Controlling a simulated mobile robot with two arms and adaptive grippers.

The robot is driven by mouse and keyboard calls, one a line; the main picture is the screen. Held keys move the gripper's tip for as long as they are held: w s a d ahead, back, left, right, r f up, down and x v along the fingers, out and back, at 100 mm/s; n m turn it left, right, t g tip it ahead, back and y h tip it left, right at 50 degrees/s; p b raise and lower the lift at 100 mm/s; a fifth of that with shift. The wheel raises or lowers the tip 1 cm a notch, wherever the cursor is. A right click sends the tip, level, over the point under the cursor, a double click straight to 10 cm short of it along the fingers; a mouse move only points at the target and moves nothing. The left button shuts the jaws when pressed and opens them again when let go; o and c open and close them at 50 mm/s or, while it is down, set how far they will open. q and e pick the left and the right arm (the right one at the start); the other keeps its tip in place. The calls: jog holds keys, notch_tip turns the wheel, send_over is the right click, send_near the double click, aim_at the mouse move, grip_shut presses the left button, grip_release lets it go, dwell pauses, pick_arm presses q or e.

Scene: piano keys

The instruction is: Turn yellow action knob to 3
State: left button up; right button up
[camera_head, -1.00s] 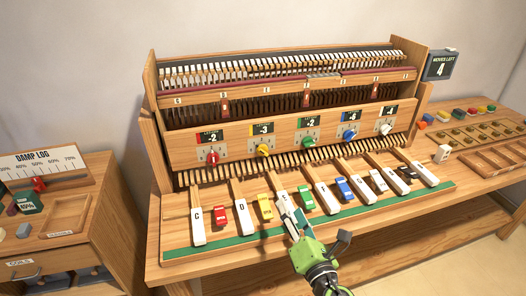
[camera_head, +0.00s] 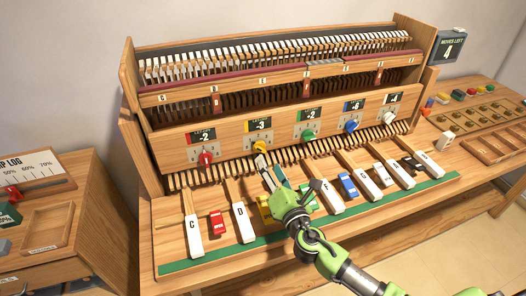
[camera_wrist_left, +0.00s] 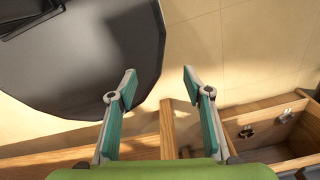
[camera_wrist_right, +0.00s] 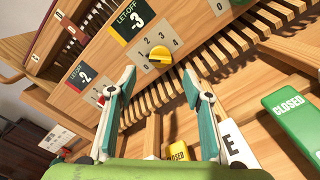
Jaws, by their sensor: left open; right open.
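The yellow knob (camera_head: 260,147) sits on the wooden front panel, under a yellow-marked display reading -3. In the right wrist view the yellow knob (camera_wrist_right: 158,56) is on a plate with small numbers around it, and the display (camera_wrist_right: 133,23) reads "LET-OFF -3". My right gripper (camera_head: 268,168) is open and empty, just below and in front of the yellow knob; in the right wrist view its fingers (camera_wrist_right: 157,80) stand apart with the knob beyond their tips. My left gripper (camera_wrist_left: 158,78) is open and empty over the floor, away from the panel.
Red (camera_head: 206,158), green (camera_head: 308,137), blue (camera_head: 351,125) and white (camera_head: 388,117) knobs share the panel. Lettered white keys and coloured blocks lie below. A side cabinet (camera_head: 45,235) stands at left.

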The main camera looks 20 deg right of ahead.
aim_at(261, 151)
jog(key=w, duration=0.5)
jog(key=shift+w+a, duration=0.1)
jog(key=shift+w, duration=0.8)
pick_arm(q)
jog(key=shift+w+d+r, duration=0.1)
jog(key=shift+w+r, duration=0.25)
jog(key=shift+w, duration=0.5)
pick_arm(e)
jog(key=c, duration=1.1)
